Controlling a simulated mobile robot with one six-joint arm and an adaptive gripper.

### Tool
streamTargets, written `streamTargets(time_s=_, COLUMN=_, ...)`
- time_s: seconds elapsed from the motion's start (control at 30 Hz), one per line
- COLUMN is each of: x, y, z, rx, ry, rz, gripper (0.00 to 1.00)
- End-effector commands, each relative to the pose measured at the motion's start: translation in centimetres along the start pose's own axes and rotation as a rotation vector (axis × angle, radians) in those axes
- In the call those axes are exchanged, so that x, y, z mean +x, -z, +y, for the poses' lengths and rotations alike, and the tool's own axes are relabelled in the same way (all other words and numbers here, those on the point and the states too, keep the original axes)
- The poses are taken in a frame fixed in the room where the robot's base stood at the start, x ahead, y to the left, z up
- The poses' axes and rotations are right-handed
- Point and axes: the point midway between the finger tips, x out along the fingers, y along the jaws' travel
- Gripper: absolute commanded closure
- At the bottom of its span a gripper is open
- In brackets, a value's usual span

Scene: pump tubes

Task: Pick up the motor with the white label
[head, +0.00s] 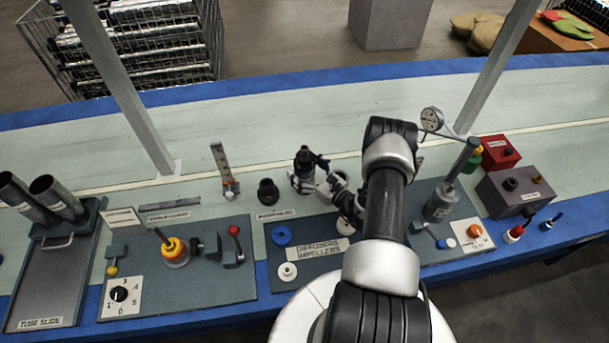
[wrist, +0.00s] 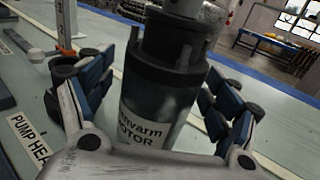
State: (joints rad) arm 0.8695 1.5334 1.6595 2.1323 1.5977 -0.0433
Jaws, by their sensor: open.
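The motor (wrist: 158,105) is a dark upright cylinder with a black stepped top and a white label reading "MOTOR". In the wrist view it stands between the two fingers of my gripper (wrist: 160,82), which are open on either side with visible gaps. In the head view the motor (head: 304,160) stands on the pale table behind the diffusers and impellers board. My gripper (head: 326,184) reaches it from the right and hides part of its body. Contact with the palm cannot be told.
A small black cup-shaped part (head: 268,191) stands just left of the motor. A ruler stand (head: 223,168) is farther left. The diffusers and impellers board (head: 277,262) lies in front. A dial gauge stand (head: 458,165) is to the right. The table behind the motor is clear.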

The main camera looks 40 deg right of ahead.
Motion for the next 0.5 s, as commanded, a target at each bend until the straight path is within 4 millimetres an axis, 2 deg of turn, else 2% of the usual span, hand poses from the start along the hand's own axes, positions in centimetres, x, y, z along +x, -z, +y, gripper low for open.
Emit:
streamTargets(time_s=0.1, x=-0.03, y=-0.04, z=-0.03, rx=0.0, ry=0.0, rz=0.0, gripper=0.19)
streamTargets(time_s=0.5, x=-0.06, y=-0.02, z=-0.03, rx=0.0, ry=0.0, rz=0.0, gripper=0.45)
